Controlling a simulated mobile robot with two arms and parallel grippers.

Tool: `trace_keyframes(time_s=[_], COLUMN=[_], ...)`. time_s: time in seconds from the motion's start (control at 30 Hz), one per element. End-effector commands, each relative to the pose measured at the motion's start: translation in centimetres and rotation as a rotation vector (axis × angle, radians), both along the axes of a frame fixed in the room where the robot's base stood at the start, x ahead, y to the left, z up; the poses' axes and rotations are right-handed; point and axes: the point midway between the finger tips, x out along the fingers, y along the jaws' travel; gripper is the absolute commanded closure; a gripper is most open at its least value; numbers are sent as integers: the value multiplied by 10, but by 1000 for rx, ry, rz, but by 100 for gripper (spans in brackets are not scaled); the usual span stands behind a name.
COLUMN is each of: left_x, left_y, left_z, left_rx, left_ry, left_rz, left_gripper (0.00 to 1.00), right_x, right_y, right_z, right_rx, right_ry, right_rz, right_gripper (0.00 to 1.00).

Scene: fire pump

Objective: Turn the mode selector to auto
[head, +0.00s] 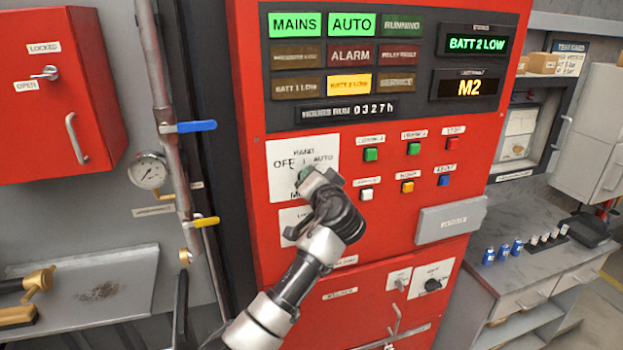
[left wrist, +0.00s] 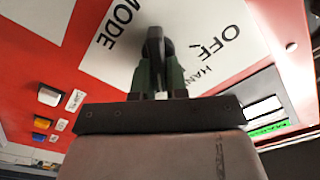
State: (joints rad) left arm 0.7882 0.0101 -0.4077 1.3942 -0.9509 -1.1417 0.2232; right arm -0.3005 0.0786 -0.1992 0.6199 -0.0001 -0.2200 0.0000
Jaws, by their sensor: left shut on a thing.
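The mode selector's white plate (head: 325,148), marked OFF, HAND and AUTO, is on the red pump panel. My left gripper (head: 305,174) reaches up to it and hides most of the knob in the head view. In the left wrist view the dark selector knob (left wrist: 154,45) stands between the fingers of the left gripper (left wrist: 160,68), which is shut on it. Which label the knob points at cannot be told. The AUTO lamp (head: 351,25) is lit green. My right gripper is not in view.
MAINS (head: 295,25) is lit green and a battery lamp (head: 350,84) yellow. Push buttons (head: 414,148) sit right of the selector, with a grey box (head: 451,219) below them. A pipe with a blue lever (head: 196,126) runs at left.

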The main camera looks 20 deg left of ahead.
Motion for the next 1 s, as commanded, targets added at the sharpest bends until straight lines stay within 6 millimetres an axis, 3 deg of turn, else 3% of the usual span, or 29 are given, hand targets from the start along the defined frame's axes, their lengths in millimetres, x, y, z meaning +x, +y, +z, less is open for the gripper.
trace_keyframes(time_s=[0.8, 0.83, 1.0], left_x=[1, 1, 1], left_y=[-1, -1, -1], left_z=[-3, -3, -2], left_rx=[104, 104, 104], left_ry=[74, 74, 72], left_rz=[0, 0, 0], left_gripper=[100, 83, 61], right_x=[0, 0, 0], right_y=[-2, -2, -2], right_z=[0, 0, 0], right_rx=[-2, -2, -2], right_ry=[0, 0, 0], right_rz=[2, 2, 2], right_gripper=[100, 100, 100])
